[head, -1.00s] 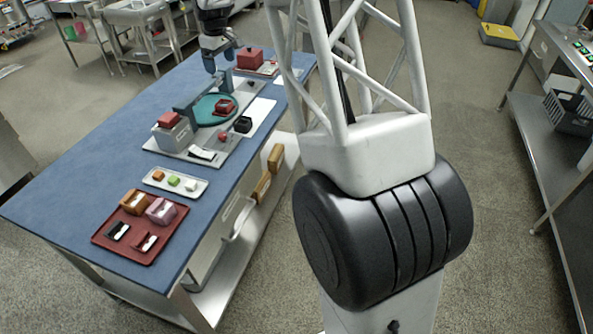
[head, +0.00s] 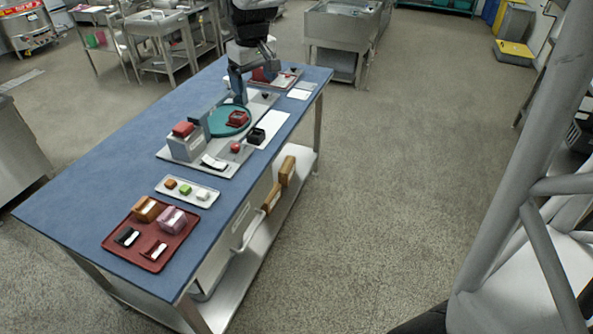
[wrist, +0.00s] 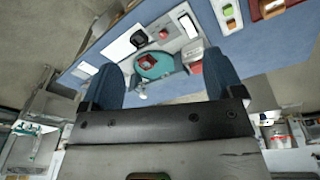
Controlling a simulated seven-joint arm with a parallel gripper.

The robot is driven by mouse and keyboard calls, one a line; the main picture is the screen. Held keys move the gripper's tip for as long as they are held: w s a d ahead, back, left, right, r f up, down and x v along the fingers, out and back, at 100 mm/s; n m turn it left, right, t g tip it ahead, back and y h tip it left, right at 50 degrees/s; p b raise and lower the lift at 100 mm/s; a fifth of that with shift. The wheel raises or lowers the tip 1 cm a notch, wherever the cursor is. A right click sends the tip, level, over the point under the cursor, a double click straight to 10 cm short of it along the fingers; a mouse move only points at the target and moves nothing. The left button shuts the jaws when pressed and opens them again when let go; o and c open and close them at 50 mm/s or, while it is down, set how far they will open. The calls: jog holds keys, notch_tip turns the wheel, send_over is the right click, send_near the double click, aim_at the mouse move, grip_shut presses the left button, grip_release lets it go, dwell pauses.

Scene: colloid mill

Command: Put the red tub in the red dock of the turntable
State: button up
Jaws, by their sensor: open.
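My gripper (head: 250,78) is open and empty, above the table's far end; its two fingers frame the gap in the wrist view (wrist: 163,78). The teal turntable (head: 218,126) stands mid-table, with a red square piece (head: 237,119) on it, apparently the red dock; both also show in the wrist view, the turntable (wrist: 165,72) and the piece (wrist: 147,60). A small red open piece with a white patch (head: 154,250) lies on the near dark-red tray. A larger red box (head: 262,74) is partly hidden behind my gripper. I cannot tell which is the red tub.
A grey block (head: 186,148) with a red top (head: 183,129), a red knob (head: 235,148) and a black piece (head: 257,135) surround the turntable. The dark-red tray (head: 116,252) also holds orange, pink and black pieces. A white tray (head: 188,198) holds small blocks.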

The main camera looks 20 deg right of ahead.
jog(key=s+f+m, duration=0.2)
jog(key=s, duration=1.4)
jog(key=s+f+m+t, duration=0.1)
jog(key=s+f+m, duration=0.1)
jog(key=s, duration=1.4)
jog(key=shift+a+f, duration=0.4)
jog(key=shift+f, duration=0.35)
